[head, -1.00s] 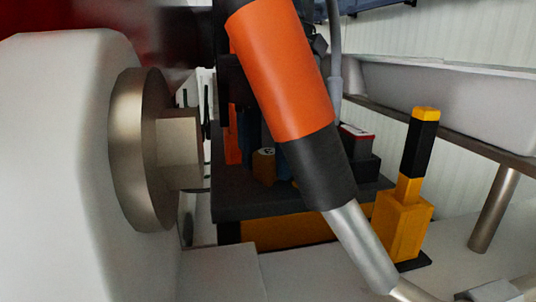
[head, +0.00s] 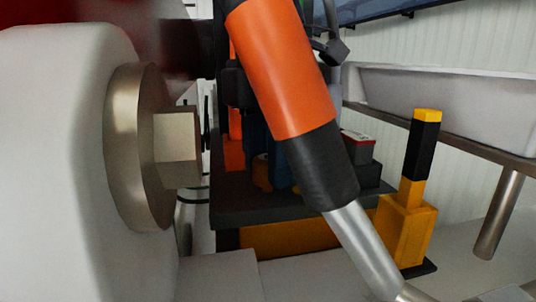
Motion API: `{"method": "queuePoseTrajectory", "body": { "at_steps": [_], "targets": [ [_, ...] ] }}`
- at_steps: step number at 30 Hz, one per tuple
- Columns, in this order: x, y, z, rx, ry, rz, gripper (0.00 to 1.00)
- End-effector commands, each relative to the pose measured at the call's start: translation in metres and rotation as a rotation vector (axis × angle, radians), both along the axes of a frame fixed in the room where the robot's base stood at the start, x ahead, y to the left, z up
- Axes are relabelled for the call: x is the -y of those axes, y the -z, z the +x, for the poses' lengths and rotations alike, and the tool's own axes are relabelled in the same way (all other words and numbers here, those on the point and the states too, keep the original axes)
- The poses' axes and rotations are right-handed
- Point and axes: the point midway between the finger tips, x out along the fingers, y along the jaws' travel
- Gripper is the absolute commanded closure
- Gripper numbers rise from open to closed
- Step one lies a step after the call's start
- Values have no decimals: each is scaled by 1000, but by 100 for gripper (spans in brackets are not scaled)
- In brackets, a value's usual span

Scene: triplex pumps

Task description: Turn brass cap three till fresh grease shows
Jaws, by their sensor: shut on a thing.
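No brass cap that I can pick out as number three shows in the head view, and no grease can be seen. The nearest likeness is a large, round, dull brownish metal flange (head: 128,150) with a hexagonal head (head: 177,148), on a white rounded housing (head: 50,160) at the left. I cannot tell whether it is one of the caps. My gripper is not visible in the head view. A close orange, black and silver shape covers the middle of the picture and hides part of what is behind.
A dark-topped bench (head: 290,210) with a yellow front stands behind, carrying several small items. A yellow and black post on a yellow block (head: 405,228) stands right of it. A white trough (head: 450,100) on a metal leg (head: 497,212) runs along the right wall.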

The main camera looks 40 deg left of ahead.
Motion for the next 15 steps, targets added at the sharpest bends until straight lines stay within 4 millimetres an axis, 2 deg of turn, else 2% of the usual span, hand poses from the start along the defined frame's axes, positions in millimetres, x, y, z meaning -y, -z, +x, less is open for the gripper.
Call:
{"method": "queuePoseTrajectory", "body": {
  "at_steps": [5, 6, 13, 15],
  "targets": [
    [0, 0, 0, 0, -1, 1, 92],
    [0, 0, 0, 0, -1, 1, 57],
    [0, 0, 0, 0, -1, 1, 36],
    [0, 0, 0, 0, -1, 1, 36]
  ]
}}
